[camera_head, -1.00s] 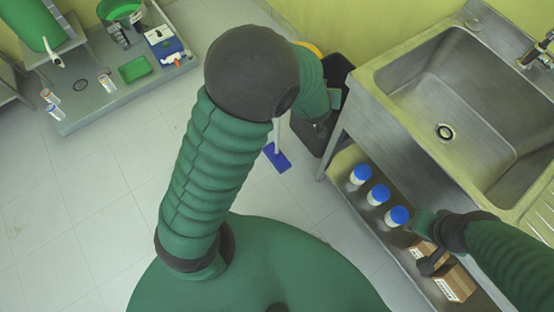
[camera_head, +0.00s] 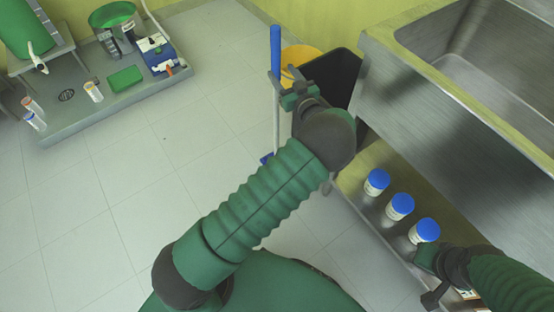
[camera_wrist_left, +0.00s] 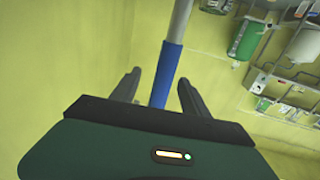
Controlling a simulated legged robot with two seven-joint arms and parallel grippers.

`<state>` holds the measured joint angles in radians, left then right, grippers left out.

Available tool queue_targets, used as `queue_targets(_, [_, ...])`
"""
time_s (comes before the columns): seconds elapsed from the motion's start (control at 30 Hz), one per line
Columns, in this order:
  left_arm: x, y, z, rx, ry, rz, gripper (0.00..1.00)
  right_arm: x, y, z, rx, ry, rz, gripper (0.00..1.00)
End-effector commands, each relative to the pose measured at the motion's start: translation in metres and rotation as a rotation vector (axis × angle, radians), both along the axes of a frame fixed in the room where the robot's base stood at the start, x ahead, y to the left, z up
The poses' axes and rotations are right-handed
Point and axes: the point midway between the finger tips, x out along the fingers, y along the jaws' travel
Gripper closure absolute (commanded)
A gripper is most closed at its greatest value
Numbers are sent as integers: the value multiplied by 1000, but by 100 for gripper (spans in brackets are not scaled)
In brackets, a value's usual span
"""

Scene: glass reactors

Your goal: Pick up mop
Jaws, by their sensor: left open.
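The mop stands upright by the bins, with a blue handle grip (camera_head: 275,50), a pale shaft (camera_head: 277,125) and a blue head (camera_head: 267,159) partly hidden by my left arm. My left gripper (camera_head: 287,84) is open beside the handle, around the lower end of the blue grip. In the left wrist view, the blue grip (camera_wrist_left: 166,75) shows between the two spread fingers (camera_wrist_left: 158,80), without clear contact. My right gripper (camera_head: 430,277) is at the lower right, close to the bottles on the shelf; its jaws are unclear.
A yellow bin (camera_head: 303,55) and a black bin (camera_head: 335,72) stand just behind my left gripper. A steel sink (camera_head: 400,85) fills the right side, with several blue-capped bottles (camera_head: 400,206) on its lower shelf. A grey platform (camera_head: 70,122) with equipment is at the left. The floor between is clear.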

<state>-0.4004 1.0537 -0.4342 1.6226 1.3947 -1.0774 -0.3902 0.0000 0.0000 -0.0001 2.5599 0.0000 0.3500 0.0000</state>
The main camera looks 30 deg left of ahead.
Motion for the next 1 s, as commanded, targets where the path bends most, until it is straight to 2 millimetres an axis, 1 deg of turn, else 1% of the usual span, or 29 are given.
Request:
queue_targets(0.03, [3,7,-2,0,-1,1,47,0,0,-4,0,0,0,64])
queue_targets(0.17, [9,19,-4,1,-1,1,47,0,0,-11,0,0,0,64])
queue_targets(0.3, [19,43,-8,-1,-1,2,47,0,0,-30,0,0,0,64])
queue_targets(0.4, [28,55,-4,0,-1,0,47,0,0,-33,0,0,0,64])
queue_targets(0.5, [31,58,-2,-1,1,-2,47,0,0,-33,0,0,0,64])
queue_targets(0.67, [31,58,-1,-1,1,-2,47,0,0,-32,0,0,0,64])
queue_targets(1.0, [30,58,-1,-1,1,-1,91,0,0,-32,0,0,0,64])
